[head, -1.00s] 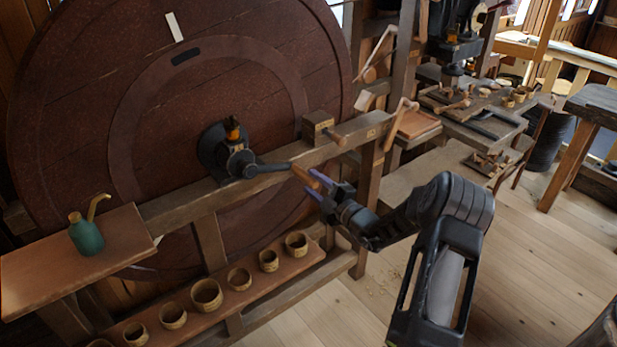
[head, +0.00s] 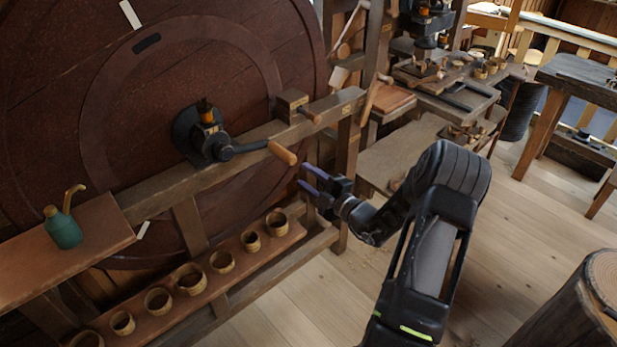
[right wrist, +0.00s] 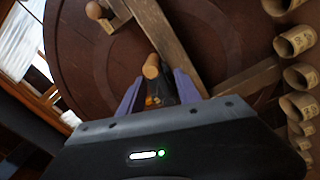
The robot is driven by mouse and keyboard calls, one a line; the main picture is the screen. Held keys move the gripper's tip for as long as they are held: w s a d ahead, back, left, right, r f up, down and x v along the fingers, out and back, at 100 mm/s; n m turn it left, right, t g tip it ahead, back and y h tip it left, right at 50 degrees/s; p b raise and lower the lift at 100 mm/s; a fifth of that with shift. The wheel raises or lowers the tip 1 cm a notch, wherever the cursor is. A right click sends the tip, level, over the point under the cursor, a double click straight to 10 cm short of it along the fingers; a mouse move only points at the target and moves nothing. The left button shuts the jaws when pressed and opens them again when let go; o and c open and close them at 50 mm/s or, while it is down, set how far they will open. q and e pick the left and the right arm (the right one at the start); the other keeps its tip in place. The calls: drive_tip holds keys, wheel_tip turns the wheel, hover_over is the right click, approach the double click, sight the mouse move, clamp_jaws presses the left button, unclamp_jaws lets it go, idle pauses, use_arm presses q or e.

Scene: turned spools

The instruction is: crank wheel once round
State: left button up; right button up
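The big dark red wooden wheel (head: 215,55) stands upright at left in the head view, with a pale mark (head: 130,14) and a dark slot (head: 147,43) on its face. At its hub, a dark crank arm (head: 247,146) points right and slightly down, ending in a wooden handle (head: 283,153). My right gripper (head: 306,179) is just right of and below the handle's end, apart from it, with purple fingers open and empty. In the right wrist view the handle (right wrist: 151,67) shows end-on beyond and between the open fingers (right wrist: 157,92). My left gripper is out of view.
A wooden beam (head: 165,195) runs before the wheel, with a small block and peg (head: 292,105) on it. A green bottle (head: 63,228) stands on a board at left. Several small cups (head: 190,279) line a low shelf. A log (head: 585,305) stands at lower right.

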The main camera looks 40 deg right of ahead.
drive_tip(key=s+a+f+n+g+y+b, duration=0.2)
drive_tip(key=a+f+n+g+y+b, duration=0.45)
drive_tip(key=f+n+b, duration=0.85)
drive_tip(key=s+d+f+n+g+h+b, duration=0.25)
drive_tip(key=s+d+n+h, duration=0.2)
drive_tip(key=d+n, duration=0.35)
drive_tip(key=s+d+f+n+g+h+b, duration=0.25)
drive_tip(key=d+n+h+b, duration=0.2)
drive_tip(key=n, duration=0.45)
drive_tip(key=w+d+r+n+t+h+b, duration=0.2)
drive_tip(key=d+r+n+t+h, duration=0.35)
drive_tip(key=r+n, duration=0.8)
drive_tip(key=w+a+r+n+t+y, duration=0.3)
drive_tip(key=a+r+n+y, duration=0.1)
drive_tip(key=n, duration=1)
drive_tip(key=w+a+r+n+t+y, duration=0.3)
drive_tip(key=a+n, duration=0.4)
drive_tip(key=n, duration=0.6)
drive_tip(key=shift+r+n+y, duration=0.35)
drive_tip(key=shift+r+y, duration=0.15)
drive_tip(key=shift+r, duration=0.05)
